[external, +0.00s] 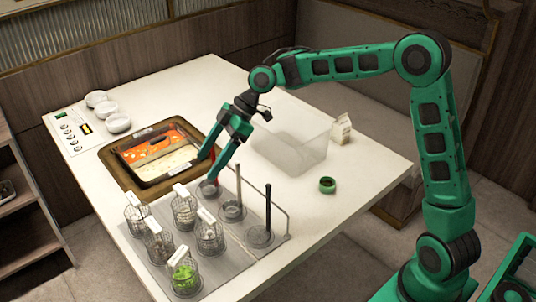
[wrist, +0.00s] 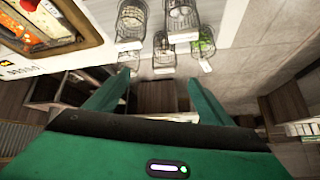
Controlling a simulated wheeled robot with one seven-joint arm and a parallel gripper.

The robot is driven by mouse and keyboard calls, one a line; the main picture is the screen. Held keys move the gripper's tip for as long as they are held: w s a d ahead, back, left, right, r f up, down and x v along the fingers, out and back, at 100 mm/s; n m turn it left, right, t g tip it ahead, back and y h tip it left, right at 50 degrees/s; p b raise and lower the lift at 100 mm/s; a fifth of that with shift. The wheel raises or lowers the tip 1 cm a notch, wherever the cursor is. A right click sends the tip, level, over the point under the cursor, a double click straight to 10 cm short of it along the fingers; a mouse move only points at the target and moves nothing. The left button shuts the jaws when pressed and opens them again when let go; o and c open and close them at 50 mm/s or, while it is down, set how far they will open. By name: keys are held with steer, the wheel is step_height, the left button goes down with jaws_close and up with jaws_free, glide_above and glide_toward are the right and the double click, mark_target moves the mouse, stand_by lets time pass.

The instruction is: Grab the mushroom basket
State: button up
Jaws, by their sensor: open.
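Several wire baskets with white label tags stand on a grey mat at the front of the table. One basket (external: 184,277) holds green leaves; it also shows in the wrist view (wrist: 203,42). The others, such as a back basket (external: 184,210), a middle basket (external: 209,238) and a left basket (external: 158,245), seem to hold pale or greyish pieces. I cannot read the tags, so I cannot tell which holds mushrooms. My gripper (external: 210,165) is open and empty, pointing down above the table, behind the baskets. Its fingers also show in the wrist view (wrist: 158,78), apart from the baskets.
A hot pot (external: 150,186) with red and pale halves lies left of my gripper. Dark holders with upright handles (external: 238,185) stand right of the baskets, beside a wire rail (external: 287,212).

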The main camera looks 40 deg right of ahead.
steer(key=w+a+r+n+g+y, duration=0.1)
steer(key=a+r+n+y, duration=0.15)
steer(key=a, duration=0.35)
steer(key=w+a+r+n+g+y, duration=0.1)
steer(key=a+r+n+y, duration=0.15)
steer(key=a, duration=0.45)
steer(key=m, duration=0.1)
glide_toward(161, 219)
steer(key=x, duration=0.4)
steer(key=shift+y, duration=0.3)
steer(key=x, duration=0.7)
steer(key=shift+d+f, duration=0.1)
steer(key=shift+f, duration=0.1)
steer(key=c, duration=1.5)
